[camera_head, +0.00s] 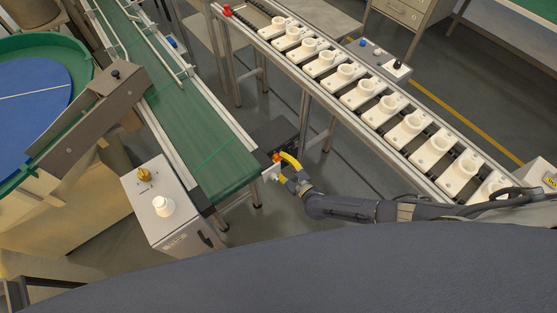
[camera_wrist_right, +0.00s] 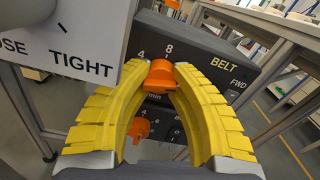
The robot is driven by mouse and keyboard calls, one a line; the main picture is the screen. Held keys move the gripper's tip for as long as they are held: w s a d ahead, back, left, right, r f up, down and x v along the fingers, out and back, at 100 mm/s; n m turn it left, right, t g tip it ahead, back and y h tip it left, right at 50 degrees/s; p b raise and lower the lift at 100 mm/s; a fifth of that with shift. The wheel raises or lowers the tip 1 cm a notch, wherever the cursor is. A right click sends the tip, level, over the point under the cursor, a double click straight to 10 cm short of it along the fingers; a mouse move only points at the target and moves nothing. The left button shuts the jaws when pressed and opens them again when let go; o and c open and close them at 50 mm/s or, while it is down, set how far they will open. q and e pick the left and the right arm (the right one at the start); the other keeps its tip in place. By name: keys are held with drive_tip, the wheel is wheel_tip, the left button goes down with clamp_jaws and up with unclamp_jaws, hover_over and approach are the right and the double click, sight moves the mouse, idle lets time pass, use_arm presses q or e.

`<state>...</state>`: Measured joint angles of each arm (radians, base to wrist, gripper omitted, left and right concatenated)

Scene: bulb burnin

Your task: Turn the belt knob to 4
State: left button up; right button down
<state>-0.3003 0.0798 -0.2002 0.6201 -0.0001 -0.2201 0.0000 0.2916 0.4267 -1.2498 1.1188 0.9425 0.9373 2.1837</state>
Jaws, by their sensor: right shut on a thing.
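The belt knob (camera_wrist_right: 160,76) is orange and sits on a dark control box (camera_wrist_right: 200,45) marked "BELT" and "FWD". Scale marks 4 and 8 show above the knob, 4 to the left of 8. Which mark the knob points at I cannot tell. My right gripper (camera_wrist_right: 163,70) has yellow ribbed fingers, shut on the knob from both sides. In the head view the right gripper (camera_head: 283,162) reaches the box (camera_head: 273,134) at the near end of the green conveyor (camera_head: 195,135). My left gripper is not in view.
A second orange knob (camera_wrist_right: 138,128) sits just below, close to the left finger. A white plate (camera_wrist_right: 90,40) reading "TIGHT" stands close at left. A roller line with several white sockets (camera_head: 365,90) runs at right. A grey box (camera_head: 163,205) stands left of the conveyor end.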

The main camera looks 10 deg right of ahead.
drive_tip(key=n, duration=0.3)
drive_tip(key=shift+n, duration=1.9)
drive_tip(key=c, duration=1)
unclamp_jaws()
drive_tip(key=v, duration=1.2)
